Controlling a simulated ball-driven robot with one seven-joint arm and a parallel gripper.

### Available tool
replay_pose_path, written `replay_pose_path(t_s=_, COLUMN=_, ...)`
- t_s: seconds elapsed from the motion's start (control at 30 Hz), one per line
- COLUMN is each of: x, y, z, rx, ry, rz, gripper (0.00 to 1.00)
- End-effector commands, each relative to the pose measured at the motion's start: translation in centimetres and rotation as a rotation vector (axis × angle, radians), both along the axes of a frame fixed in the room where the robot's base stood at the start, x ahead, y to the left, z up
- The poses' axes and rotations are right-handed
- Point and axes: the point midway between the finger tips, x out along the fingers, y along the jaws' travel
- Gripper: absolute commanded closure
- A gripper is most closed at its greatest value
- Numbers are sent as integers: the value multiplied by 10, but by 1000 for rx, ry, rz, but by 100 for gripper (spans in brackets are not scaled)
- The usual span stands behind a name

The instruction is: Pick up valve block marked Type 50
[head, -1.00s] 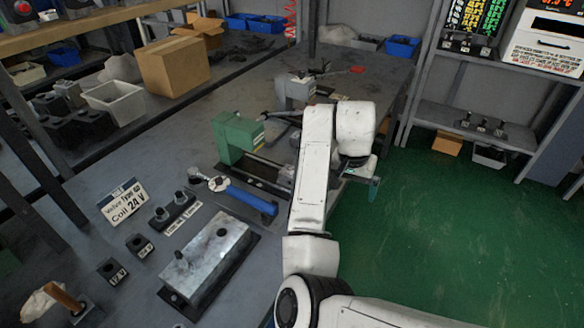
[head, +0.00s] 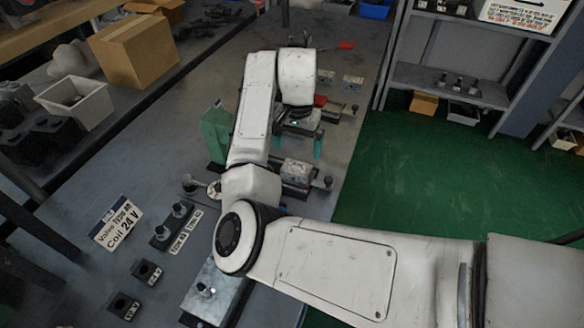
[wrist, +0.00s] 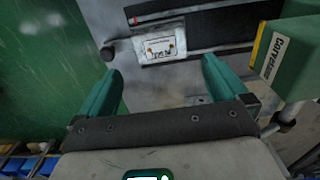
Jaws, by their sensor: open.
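A dark holder with two upright knobbed valve blocks (head: 172,224) stands on the bench at left in the head view. White type labels lie beside it, too small to read surely, so I cannot tell which is Type 50. My gripper (head: 297,143) is open over the far right part of the bench, well away from these blocks. In the wrist view my gripper (wrist: 162,70) has its teal fingers spread with nothing between them. A grey metal piece with a white label plate (wrist: 162,45) lies beyond the fingertips.
A sign (head: 116,224) reading Valve Type and Coil 24 V stands at left. Two small dark coil blocks (head: 146,272) sit in front of it. A green machine part (head: 215,134) stands left of my gripper; a green block (wrist: 290,55) shows in the wrist view. Green floor is clear at right.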

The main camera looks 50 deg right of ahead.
Motion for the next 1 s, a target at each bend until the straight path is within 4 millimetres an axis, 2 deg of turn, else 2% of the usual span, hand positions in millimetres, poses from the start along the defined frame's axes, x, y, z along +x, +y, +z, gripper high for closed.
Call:
replay_pose_path(t_s=0.1, x=-1, y=0, z=-18, rx=0, ry=3, rz=2, gripper=0)
replay_pose_path(t_s=0.37, x=0, y=1, z=-38, rx=1, ry=1, rz=1, gripper=0)
replay_pose_path(t_s=0.7, x=0, y=1, z=-81, rx=1, ry=1, rz=1, gripper=0)
replay_pose_path(t_s=1.0, x=0, y=0, z=-85, rx=-2, ry=-1, rz=0, gripper=1)
